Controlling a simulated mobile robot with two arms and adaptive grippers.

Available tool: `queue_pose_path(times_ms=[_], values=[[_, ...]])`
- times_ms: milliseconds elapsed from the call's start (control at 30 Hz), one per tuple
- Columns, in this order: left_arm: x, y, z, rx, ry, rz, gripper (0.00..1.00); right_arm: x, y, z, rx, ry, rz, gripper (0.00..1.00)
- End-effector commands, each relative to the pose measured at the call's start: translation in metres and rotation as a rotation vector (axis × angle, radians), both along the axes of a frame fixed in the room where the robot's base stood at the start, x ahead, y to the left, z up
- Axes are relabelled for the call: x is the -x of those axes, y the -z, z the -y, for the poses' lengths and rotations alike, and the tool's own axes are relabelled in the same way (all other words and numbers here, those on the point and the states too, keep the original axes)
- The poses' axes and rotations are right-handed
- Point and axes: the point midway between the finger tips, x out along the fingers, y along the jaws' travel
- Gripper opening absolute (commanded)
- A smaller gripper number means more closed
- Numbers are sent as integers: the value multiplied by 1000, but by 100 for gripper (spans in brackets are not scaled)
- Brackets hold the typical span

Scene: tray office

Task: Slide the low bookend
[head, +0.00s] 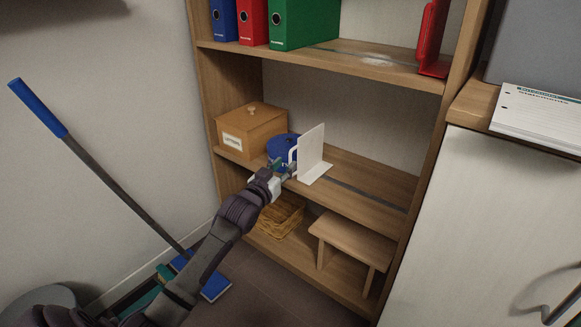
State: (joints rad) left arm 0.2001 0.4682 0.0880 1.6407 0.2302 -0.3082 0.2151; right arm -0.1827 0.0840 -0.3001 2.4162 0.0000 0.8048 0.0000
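The low bookend (312,152) is a white L-shaped plate standing upright on the middle shelf (372,178) of the wooden bookcase. A white handle-like loop sticks out at its left side. My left gripper (284,167) is at the left side of the bookend, at the loop, in front of a blue round container (281,146). The fingers are small and partly overlap the loop, so I cannot tell whether they are closed on it. My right gripper is not in view.
A wooden box (250,133) with a label stands left on the same shelf. The shelf right of the bookend is clear, with a dark strip along it. Above are binders (302,22) and a red bookend (432,38). Below are a wicker basket (277,217) and a small stool (352,238).

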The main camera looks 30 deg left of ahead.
Motion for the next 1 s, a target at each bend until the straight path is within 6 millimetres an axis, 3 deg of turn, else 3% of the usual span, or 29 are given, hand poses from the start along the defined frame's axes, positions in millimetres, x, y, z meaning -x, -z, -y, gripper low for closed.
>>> queue_pose_path(times_ms=[100,233,633,667,867,1000], values=[[-22,2,-3,0,-1,1,35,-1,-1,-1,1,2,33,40],[-36,2,-4,0,0,1,35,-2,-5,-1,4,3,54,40],[-44,0,-5,0,0,-2,35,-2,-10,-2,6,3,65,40],[-44,0,-5,0,0,-2,33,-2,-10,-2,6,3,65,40],[-44,0,-5,0,0,-1,0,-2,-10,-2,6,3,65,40],[-44,1,-5,0,0,-1,0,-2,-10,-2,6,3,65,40]])
